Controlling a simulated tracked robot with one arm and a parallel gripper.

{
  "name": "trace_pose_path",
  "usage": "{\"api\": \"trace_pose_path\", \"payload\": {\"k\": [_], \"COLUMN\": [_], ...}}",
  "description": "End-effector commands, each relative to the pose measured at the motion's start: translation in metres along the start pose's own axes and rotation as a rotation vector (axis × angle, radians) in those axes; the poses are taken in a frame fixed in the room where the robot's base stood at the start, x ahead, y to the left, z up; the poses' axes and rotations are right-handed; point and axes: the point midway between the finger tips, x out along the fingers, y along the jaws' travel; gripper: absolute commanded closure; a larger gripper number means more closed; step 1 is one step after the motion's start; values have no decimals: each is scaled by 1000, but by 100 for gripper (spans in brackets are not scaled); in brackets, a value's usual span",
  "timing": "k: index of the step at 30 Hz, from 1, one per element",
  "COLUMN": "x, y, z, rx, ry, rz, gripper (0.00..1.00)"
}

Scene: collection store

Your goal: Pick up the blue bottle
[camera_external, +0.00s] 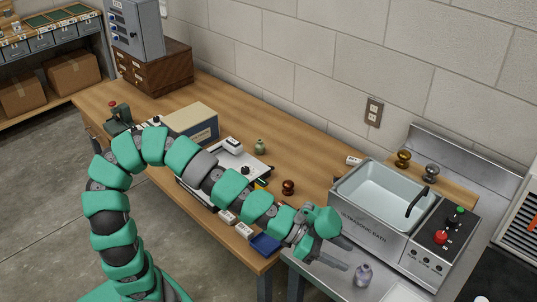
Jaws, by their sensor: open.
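A small translucent blue-violet bottle (363,275) stands upright on the steel counter, in front of the ultrasonic bath. My gripper (338,254) is at the end of my green and grey arm, which reaches in from the left. Its jaws are open and point right toward the bottle. The bottle is just beyond the fingertips and looks apart from them. Nothing shows between the jaws.
The ultrasonic bath (385,205) stands close behind the bottle, with a control panel (441,235) on its right. A blue tray (265,243) and small boxes lie along the wooden bench edge under my arm. A brown knobbed object (288,187) stands on the bench.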

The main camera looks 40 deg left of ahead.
Motion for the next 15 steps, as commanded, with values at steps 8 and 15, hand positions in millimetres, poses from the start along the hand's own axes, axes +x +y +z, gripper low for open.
{"api": "trace_pose_path", "payload": {"k": [8, 15], "x": [23, 47], "y": [1, 1], "z": [1, 1], "rx": [1, 0], "ry": [1, 0], "rz": [2, 0], "gripper": [54, 54]}}
